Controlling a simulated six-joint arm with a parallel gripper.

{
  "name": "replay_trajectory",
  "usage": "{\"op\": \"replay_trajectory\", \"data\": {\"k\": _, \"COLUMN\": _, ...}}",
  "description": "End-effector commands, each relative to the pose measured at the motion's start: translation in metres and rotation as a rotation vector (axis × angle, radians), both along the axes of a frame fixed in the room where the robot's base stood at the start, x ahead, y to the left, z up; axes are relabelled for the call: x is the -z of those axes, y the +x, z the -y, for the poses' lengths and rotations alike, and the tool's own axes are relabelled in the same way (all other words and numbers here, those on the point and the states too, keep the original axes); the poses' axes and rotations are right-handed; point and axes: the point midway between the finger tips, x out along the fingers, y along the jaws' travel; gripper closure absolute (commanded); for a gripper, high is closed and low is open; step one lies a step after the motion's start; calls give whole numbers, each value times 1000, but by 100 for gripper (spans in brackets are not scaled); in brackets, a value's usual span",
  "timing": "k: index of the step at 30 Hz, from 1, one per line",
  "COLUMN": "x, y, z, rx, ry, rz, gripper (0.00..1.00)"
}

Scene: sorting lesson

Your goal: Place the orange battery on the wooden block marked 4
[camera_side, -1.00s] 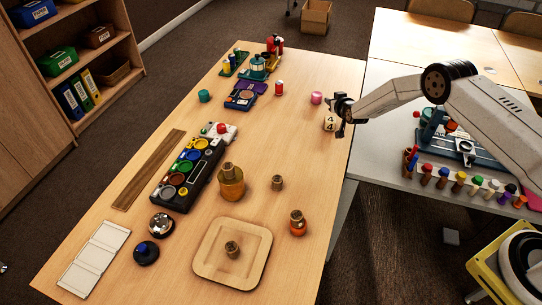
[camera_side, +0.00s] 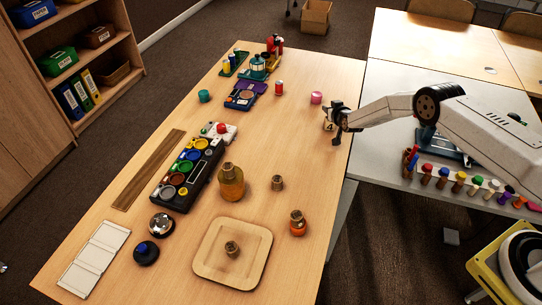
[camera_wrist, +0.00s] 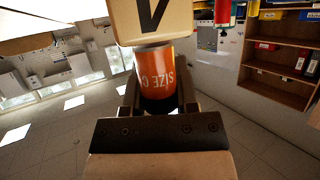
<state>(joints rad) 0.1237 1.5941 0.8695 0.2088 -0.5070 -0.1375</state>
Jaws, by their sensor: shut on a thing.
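In the wrist view the orange battery (camera_wrist: 157,73), with white "SIZE" lettering and a dark end, sits between the fingers of my gripper (camera_wrist: 158,98), which is shut on it. A pale wooden block (camera_wrist: 180,20) with a dark painted mark, only partly in frame, appears right against the battery's far end; I cannot tell whether they touch. In the side view my gripper (camera_side: 336,122) is at the table's right edge and covers much of the wooden block (camera_side: 326,126). The battery cannot be made out in the side view.
A pink cylinder (camera_side: 316,97) stands just left of and behind the block. Nearer are a small brown weight (camera_side: 277,183), an orange-based bottle (camera_side: 297,226) and a wooden tray (camera_side: 262,238). The table around the front of the block is clear.

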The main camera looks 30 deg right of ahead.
Motion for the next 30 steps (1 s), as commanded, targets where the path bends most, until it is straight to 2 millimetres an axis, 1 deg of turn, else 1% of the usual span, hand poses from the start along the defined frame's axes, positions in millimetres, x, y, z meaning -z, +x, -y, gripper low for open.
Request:
{"op": "replay_trajectory", "data": {"k": 8, "x": 0, "y": 0, "z": 0, "rx": 0, "ry": 0, "rz": 1, "gripper": 100}}
{"op": "replay_trajectory", "data": {"k": 25, "x": 16, "y": -2, "z": 0, "rx": 1, "ry": 1, "rz": -4, "gripper": 100}}
{"op": "replay_trajectory", "data": {"k": 29, "x": 16, "y": -3, "z": 0, "rx": 1, "ry": 1, "rz": -4, "gripper": 100}}
{"op": "replay_trajectory", "data": {"k": 30, "x": 17, "y": -3, "z": 0, "rx": 1, "ry": 1, "rz": -5, "gripper": 54}}
